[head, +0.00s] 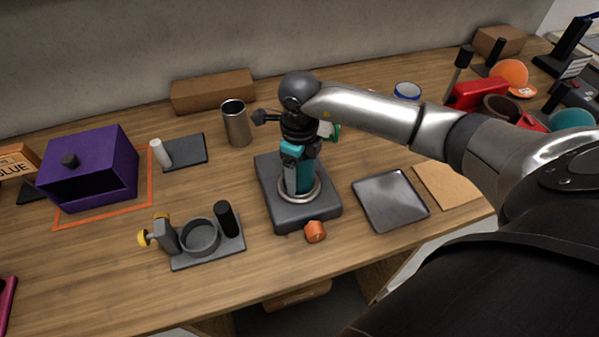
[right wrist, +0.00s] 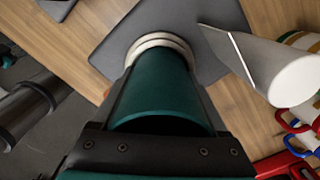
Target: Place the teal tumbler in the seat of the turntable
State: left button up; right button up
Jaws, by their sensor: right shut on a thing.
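The teal tumbler (head: 305,178) stands about upright at the pale ring seat (head: 299,196) of the dark grey turntable (head: 275,210). My right gripper (head: 297,172) comes from above and is shut on the tumbler. In the right wrist view the tumbler (right wrist: 165,90) lies between the fingers, with its far end at the ring (right wrist: 160,40). The ring shows around that end; I cannot tell whether the tumbler rests fully on the seat floor. The gripper hides part of the tumbler. My left gripper is not in view.
An orange knob (head: 315,231) is at the turntable's front. A grey fixture (head: 204,242) stands left, a metal tray (head: 390,202) right, and a steel cup (head: 236,124) behind left. A purple box (head: 90,170) is far left.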

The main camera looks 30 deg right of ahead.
jog(key=shift+s+f, duration=0.3)
jog(key=shift+f, duration=0.3)
jog(key=o, duration=1.5)
jog(key=shift+f, duration=0.1)
jog(key=shift+c, duration=0.2)
jog(key=shift+a, duration=0.1)
jog(key=shift+w+r+p, duration=0.15)
jog(key=shift+r+p, duration=0.5)
jog(key=shift+r, duration=0.1)
notch_tip(320, 180, up, 12)
jog(key=b, duration=0.1)
jog(key=shift+w, duration=0.15)
